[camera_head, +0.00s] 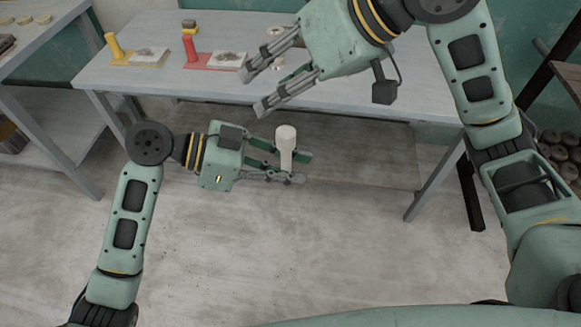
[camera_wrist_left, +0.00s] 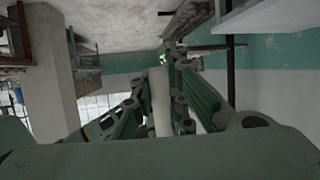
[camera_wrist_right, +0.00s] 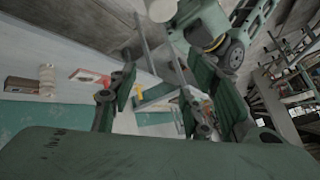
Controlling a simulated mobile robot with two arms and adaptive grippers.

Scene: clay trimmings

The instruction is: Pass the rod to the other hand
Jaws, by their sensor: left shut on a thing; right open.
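The rod (camera_head: 286,140) is pale white with a wider rounded head and stands roughly upright in the head view. My left gripper (camera_head: 296,168) is shut on its shaft, with the head sticking up above the fingers. In the left wrist view the pale rod (camera_wrist_left: 160,100) shows between the fingers. My right gripper (camera_head: 254,92) is open and empty, above and slightly left of the rod, apart from it. In the right wrist view a pale round end, apparently the rod's head (camera_wrist_right: 162,10), shows at the top edge beside my left arm.
A grey table (camera_head: 340,101) stands behind the grippers. On it are a yellow tool (camera_head: 113,46), a red tool (camera_head: 190,50) and light slabs with grey trimmings. Another grey table (camera_head: 40,62) stands at left. Dark round items (camera_head: 563,155) sit on a rack at right. The floor in front is clear.

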